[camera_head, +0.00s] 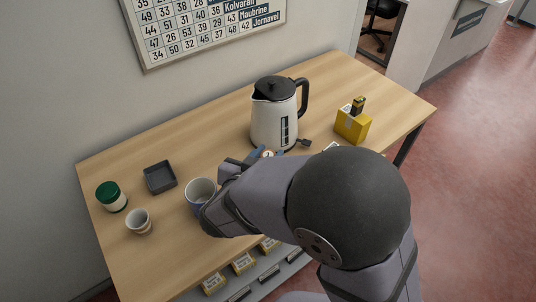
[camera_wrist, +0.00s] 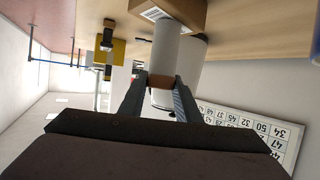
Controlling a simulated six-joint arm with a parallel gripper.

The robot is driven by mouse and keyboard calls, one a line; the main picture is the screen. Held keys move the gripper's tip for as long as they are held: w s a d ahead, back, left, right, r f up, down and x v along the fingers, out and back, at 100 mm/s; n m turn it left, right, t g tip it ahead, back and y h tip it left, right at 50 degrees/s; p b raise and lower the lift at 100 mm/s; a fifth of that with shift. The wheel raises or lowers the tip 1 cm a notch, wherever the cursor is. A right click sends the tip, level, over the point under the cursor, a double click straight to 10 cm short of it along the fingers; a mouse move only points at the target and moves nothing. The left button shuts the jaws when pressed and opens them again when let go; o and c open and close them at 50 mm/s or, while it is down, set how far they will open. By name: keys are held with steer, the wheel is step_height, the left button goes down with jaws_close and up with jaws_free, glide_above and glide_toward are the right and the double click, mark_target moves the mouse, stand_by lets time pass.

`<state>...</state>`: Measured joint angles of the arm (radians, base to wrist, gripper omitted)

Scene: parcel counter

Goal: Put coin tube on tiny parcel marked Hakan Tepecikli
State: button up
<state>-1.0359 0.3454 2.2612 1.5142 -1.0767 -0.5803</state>
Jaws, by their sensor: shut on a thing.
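In the head view my gripper (camera_head: 266,154) is by the kettle's near side, mostly hidden behind my arm. A brown cardboard box with a white label (camera_wrist: 178,12) shows at the top of the wrist view, apart from my fingers; its writing is too small to read. A yellow box (camera_head: 351,125) stands right of the kettle with a small dark-and-yellow object (camera_head: 358,105) on top. I cannot tell which parcel carries the name.
A white kettle (camera_head: 273,120) with black lid stands close behind my gripper. A mug (camera_head: 201,188), a small cup (camera_head: 139,220), a green-lidded jar (camera_head: 111,197) and a dark square tray (camera_head: 160,177) stand at left. The table's (camera_head: 395,93) back right is clear.

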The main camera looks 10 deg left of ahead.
steer(key=shift+f, duration=0.1)
steer(key=o, duration=1.2)
steer(key=shift+c, duration=0.2)
steer(key=shift+r, duration=0.2)
steer(key=v, duration=1.2)
steer(key=shift+f, duration=0.1)
